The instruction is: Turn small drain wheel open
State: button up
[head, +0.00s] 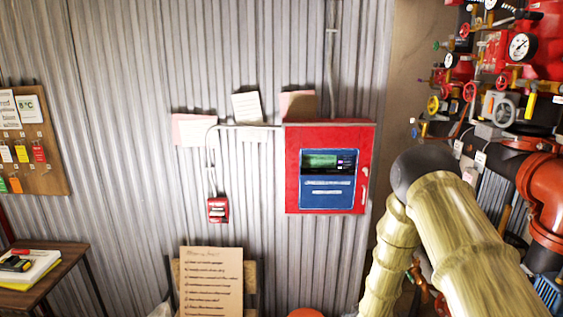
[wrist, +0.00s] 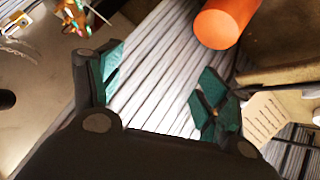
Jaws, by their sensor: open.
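Several small valve wheels show on the pipework at the right of the head view, among them a yellow wheel (head: 433,104) and a red wheel (head: 470,92). I cannot tell which one is the small drain wheel. My gripper (wrist: 158,80) shows in the wrist view with its teal-padded fingers spread wide and nothing between them. In that view a brass fitting (wrist: 78,20) with orange and green parts lies at the upper left, apart from the fingers. In the head view my arm covers part of the lower pipework, and the gripper is not visible.
An orange cylinder (wrist: 225,18) is beyond the fingers in the wrist view. A red panel (head: 293,170) hangs on the corrugated wall. A large orange-red pipe (head: 545,195) stands at the right. A wooden side table (head: 62,275) is at the lower left, and a paper list (head: 212,280) is at the bottom.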

jog(key=s+a+f+m+g+b, duration=0.1)
jog(key=s+f, duration=0.4)
jog(key=s, duration=0.8)
jog(key=s+a+f+m+g+y+b, duration=0.1)
jog(key=s+f+g, duration=0.3)
jog(key=s, duration=1)
jog(key=s+a+f+m+g+b, duration=0.1)
jog(key=s+f, duration=0.5)
jog(key=s, duration=0.8)
jog(key=shift+a+f+g+y+b, duration=0.15)
jog(key=shift+a+g+y+b, duration=0.2)
jog(key=shift+g+b, duration=0.5)
jog(key=shift+m+g, duration=0.6)
jog(key=shift+g, duration=0.35)
jog(key=s, duration=0.6)
jog(key=s+r, duration=0.1)
jog(key=s, duration=0.2)
jog(key=shift+s+a+b, duration=0.2)
jog(key=shift+a+b, duration=0.1)
jog(key=shift+a, duration=0.1)
jog(key=shift+c, duration=0.4)
